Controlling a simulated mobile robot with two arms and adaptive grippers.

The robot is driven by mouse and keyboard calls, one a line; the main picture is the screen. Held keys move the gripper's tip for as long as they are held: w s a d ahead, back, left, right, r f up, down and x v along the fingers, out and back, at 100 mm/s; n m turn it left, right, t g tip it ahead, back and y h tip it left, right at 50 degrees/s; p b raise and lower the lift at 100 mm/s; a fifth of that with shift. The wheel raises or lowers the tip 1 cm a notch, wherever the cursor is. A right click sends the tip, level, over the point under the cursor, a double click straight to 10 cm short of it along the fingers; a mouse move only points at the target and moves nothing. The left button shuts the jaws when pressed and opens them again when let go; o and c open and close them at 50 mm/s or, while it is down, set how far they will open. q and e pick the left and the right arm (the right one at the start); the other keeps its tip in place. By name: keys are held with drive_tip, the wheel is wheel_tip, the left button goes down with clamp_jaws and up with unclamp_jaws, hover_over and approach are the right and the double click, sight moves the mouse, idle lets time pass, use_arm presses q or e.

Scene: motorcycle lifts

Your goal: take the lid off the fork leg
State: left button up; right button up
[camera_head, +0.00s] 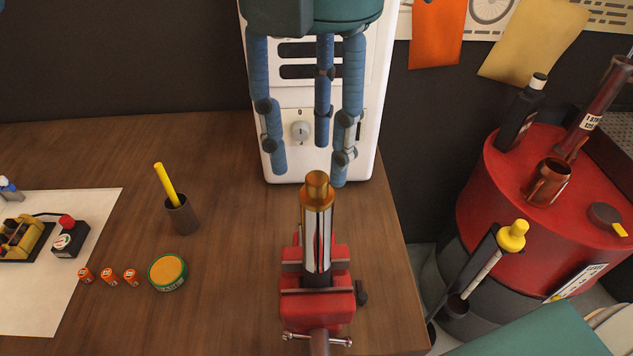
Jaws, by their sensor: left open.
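The fork leg (316,245) is a shiny chrome tube that stands upright in a red vise (317,305) near the right end of the wooden bench. A brass-coloured lid (317,190) with a round knob sits on its top end. My left gripper (312,163) has several blue jointed fingers that hang down from a dark green palm at the top of the picture. The fingers are spread open and empty. My right gripper is not in view.
A white heater-like unit (375,100) stands behind my fingers. A brown cup (184,215) with a yellow stick, a green-rimmed tin (167,271) and small orange batteries stand left of the vise. A red drum (500,185) with bottles stands beyond the bench's right edge.

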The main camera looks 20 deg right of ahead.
use_arm(q)
drive_tip(key=f, duration=0.2)
drive_tip(key=f+p, duration=0.1)
drive_tip(key=shift+s+d+f, duration=0.1)
drive_tip(key=shift+s+f, duration=0.1)
drive_tip(key=shift+s, duration=0.05)
drive_tip(key=shift+w+f, duration=0.1)
drive_tip(key=shift+f, duration=0.2)
clamp_jaws()
drive_tip(key=shift+r, duration=0.1)
drive_tip(key=shift+r, duration=0.6)
wheel_tip(320, 180, up, 9)
wheel_tip(320, 180, up, 10)
drive_tip(key=p, duration=0.3)
hover_over(316, 177)
drive_tip(key=shift+f, duration=0.15)
